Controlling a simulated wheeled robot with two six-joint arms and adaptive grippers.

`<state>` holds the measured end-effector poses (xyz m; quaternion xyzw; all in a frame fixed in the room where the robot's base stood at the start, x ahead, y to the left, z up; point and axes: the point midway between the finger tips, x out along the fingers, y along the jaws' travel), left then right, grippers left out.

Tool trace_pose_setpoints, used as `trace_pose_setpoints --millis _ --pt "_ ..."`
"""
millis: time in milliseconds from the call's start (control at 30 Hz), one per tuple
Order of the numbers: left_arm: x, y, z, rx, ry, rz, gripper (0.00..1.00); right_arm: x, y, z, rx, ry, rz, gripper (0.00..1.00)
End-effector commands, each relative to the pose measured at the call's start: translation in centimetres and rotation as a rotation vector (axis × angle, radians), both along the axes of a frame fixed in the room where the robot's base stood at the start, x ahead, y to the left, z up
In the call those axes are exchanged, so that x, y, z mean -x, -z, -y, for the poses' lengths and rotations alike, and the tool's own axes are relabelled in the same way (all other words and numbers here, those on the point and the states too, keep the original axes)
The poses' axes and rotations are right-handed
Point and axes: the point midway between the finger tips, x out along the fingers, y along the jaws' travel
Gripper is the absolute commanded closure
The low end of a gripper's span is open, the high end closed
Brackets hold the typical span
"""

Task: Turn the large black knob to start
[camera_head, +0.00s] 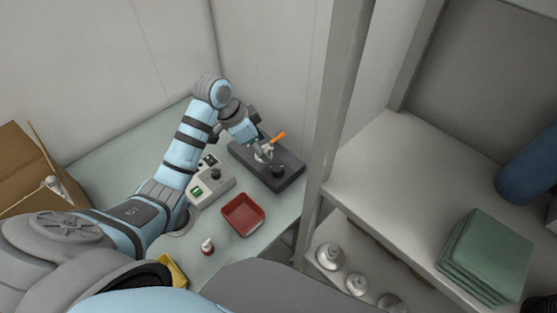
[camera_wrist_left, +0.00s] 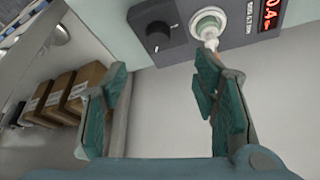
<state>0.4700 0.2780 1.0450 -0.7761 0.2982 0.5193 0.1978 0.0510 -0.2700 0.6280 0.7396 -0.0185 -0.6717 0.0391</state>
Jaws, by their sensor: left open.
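A dark grey device (camera_head: 243,152) stands at the far end of the table, with a round black knob (camera_head: 277,171) on top. In the left wrist view the knob (camera_wrist_left: 158,36) sits on the dark panel, left of a white round fitting (camera_wrist_left: 209,24) and a red-lit display (camera_wrist_left: 270,12). My left gripper (camera_head: 262,153) is over the device, close to the knob. In the wrist view its jaws (camera_wrist_left: 163,100) are apart, with nothing between them, and the knob shows beyond the fingertips, not touched. My right gripper is in neither view.
A pale control box (camera_head: 206,188) with a smaller black knob and green display stands left of the device. A shelf post (camera_head: 335,100) rises to the right.

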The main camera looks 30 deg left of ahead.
Motion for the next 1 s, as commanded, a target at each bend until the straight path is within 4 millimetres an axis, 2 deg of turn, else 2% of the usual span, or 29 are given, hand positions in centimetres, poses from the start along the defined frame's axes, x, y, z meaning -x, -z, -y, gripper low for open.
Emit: trace_pose_setpoints --millis 200,300,500,767,1000 --pt "-1.8 6.0 2.0 0.005 0.003 -0.004 0.46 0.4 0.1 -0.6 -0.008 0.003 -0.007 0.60" --pt "-2.5 8.1 2.5 0.003 0.003 -0.003 0.46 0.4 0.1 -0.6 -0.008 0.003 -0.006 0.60" --pt "-3.2 10.2 3.0 0.001 0.003 -0.001 0.46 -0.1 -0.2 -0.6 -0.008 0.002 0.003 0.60" --pt "-3.3 10.4 3.0 0.000 0.002 0.001 0.46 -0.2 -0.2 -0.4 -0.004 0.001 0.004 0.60" --pt "-3.2 10.4 3.0 0.001 0.002 0.001 0.84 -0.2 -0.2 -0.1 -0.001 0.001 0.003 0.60"
